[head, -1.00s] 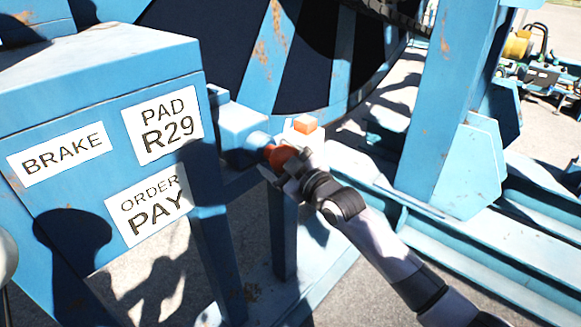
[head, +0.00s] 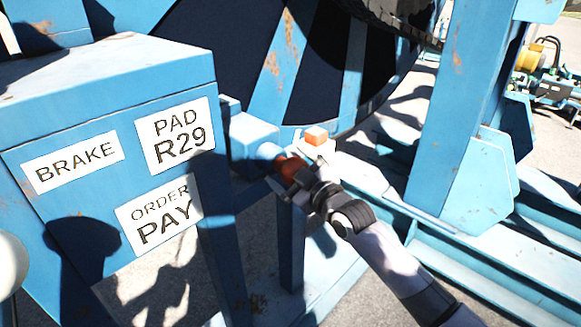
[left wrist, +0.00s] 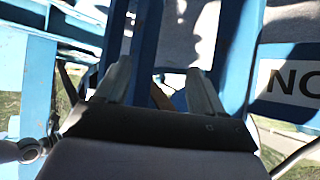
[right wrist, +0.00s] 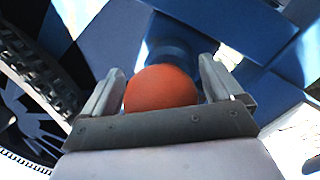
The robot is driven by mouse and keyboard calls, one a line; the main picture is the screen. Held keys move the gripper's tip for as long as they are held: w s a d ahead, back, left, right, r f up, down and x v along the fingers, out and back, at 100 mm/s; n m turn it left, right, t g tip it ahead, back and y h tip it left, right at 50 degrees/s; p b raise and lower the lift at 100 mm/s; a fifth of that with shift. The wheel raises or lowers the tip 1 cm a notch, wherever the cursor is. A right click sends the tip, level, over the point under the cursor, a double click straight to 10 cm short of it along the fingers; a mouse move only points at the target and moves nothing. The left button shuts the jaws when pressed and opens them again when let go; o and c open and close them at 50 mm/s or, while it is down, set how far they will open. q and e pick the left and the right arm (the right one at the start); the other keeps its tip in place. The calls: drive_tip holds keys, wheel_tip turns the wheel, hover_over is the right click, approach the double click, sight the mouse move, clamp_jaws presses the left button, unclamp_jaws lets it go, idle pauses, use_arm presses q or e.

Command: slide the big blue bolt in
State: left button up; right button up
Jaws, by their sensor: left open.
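The big blue bolt (head: 268,151) sticks out of a light blue block beside the brake box, and its round orange-red knob (head: 290,167) is on the near end. In the right wrist view the knob (right wrist: 160,88) sits between the fingers, with the blue shaft (right wrist: 172,55) behind it. My right gripper (head: 301,178) is at the knob, its fingers on either side and apart; a small gap shows at the right finger. Part of the knob is hidden by the gripper in the head view. My left gripper (left wrist: 158,85) is open and empty, away from the bolt.
The brake box (head: 105,90) with white labels stands at the left. A blue upright (head: 455,110) and frame rails stand at the right. The big reel (head: 330,60) is behind.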

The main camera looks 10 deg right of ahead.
drive_tip(key=v, duration=0.7)
idle(0.4)
drive_tip(key=s+d+f+m+g+h+p, duration=0.2)
drive_tip(key=s+f, duration=0.4)
drive_tip(key=s, duration=0.3)
drive_tip(key=s+d+f+m+g+h+p, duration=0.1)
drive_tip(key=s+d+f+m+h+p, duration=0.1)
drive_tip(key=s+f, duration=0.5)
drive_tip(key=s+d+f+m+g+h+p, duration=0.2)
drive_tip(key=s+d+f+m, duration=0.2)
drive_tip(key=s, duration=0.8)
wheel_tip(320, 180, down, 3)
drive_tip(key=shift+d+r+m+g, duration=0.1)
drive_tip(key=shift+d+m+g, duration=0.15)
drive_tip(key=shift+m, duration=0.55)
drive_tip(key=shift+s, duration=0.1)
